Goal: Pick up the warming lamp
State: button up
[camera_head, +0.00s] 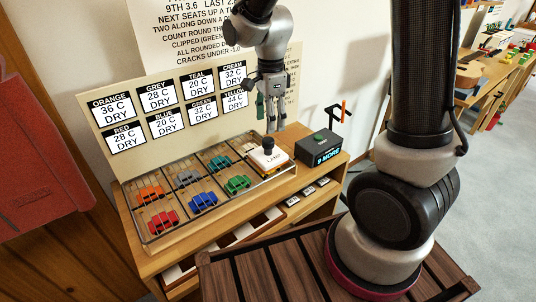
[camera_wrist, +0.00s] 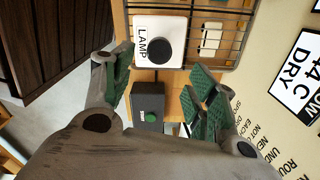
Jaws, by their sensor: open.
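The warming lamp (camera_head: 267,158) is a white block labelled LAMP with a black knob on top. It sits at the right end of the wire-covered tray on the wooden cabinet. It also shows at the top centre of the wrist view (camera_wrist: 145,25), with its round black knob facing me. My gripper (camera_head: 271,115) is above the lamp, pointing down, with a gap between them. In the wrist view, its green-padded fingers (camera_wrist: 160,83) are apart, with nothing held between them. The lamp lies ahead of the fingertips there.
The wire-covered tray (camera_head: 147,237) holds coloured pieces in compartments. A dark box (camera_head: 319,148) with a green button and a "9 MORE" display stands right of the lamp. A label board (camera_head: 104,141) rises behind the tray. Half-open drawers (camera_head: 216,247) are in front.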

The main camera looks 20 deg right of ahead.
aim_at(268, 139)
jog(key=f, duration=0.7)
jog(key=shift+s+a+f, duration=0.15)
jog(key=shift+a+f, duration=0.1)
jog(key=shift+a, duration=0.1)
grip_shut()
